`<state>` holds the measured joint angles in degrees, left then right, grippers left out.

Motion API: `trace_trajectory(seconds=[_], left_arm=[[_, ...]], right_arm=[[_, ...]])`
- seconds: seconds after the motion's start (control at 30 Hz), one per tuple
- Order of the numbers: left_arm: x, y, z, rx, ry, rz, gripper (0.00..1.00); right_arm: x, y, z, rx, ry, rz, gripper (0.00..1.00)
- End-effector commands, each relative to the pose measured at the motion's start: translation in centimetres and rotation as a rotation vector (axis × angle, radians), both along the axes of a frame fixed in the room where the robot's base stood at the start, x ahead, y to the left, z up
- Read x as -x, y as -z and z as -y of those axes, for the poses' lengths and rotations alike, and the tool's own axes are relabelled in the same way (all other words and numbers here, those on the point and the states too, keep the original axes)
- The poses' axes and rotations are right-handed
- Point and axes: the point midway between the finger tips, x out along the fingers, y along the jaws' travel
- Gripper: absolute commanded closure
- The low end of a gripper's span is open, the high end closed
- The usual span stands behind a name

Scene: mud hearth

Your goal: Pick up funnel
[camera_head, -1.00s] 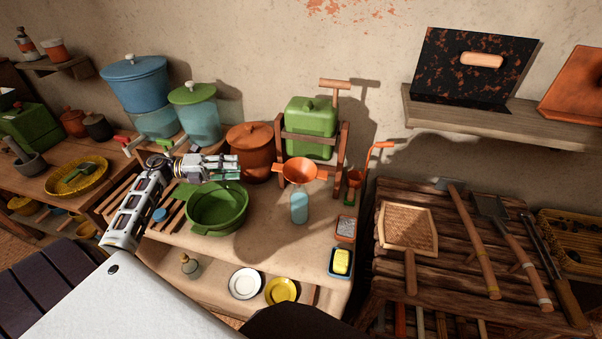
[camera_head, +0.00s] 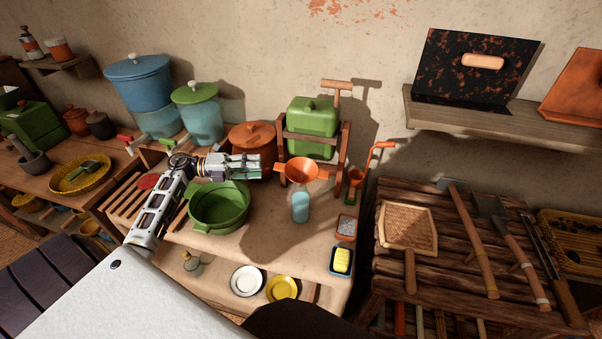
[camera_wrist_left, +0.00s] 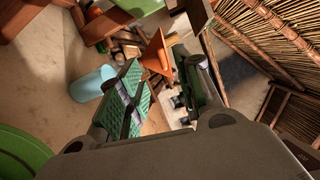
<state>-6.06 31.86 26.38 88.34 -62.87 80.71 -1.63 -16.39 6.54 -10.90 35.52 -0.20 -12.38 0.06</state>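The funnel (camera_wrist_left: 156,52) shows beyond the fingertips there, partly hidden by a finger, with the blue bottle (camera_wrist_left: 92,84) to the left. My right gripper is not in view.
A green pot (camera_head: 218,208) stands below my left gripper, and a brown lidded pot (camera_head: 252,137) close behind it. A green canister (camera_head: 312,125) in a wooden frame stands behind the funnel. The counter in front of the bottle is clear.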

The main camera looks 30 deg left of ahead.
Motion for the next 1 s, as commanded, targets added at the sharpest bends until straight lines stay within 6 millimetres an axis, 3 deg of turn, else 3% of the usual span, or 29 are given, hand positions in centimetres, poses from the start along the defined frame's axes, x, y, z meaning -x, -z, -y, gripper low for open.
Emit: trace_trajectory(seconds=[0.23,0.77,1.0], left_arm=[[-1.1,0.1,1.8,0.001,0.0,0.0,0.66],[-1.4,0.1,2.4,0.002,0.001,0.0,0.66],[-2.1,-0.1,4.2,0.001,0.001,0.002,0.66]], right_arm=[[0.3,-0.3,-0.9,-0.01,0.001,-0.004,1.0],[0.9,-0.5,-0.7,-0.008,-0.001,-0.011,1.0],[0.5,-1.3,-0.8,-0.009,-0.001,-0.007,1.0]])
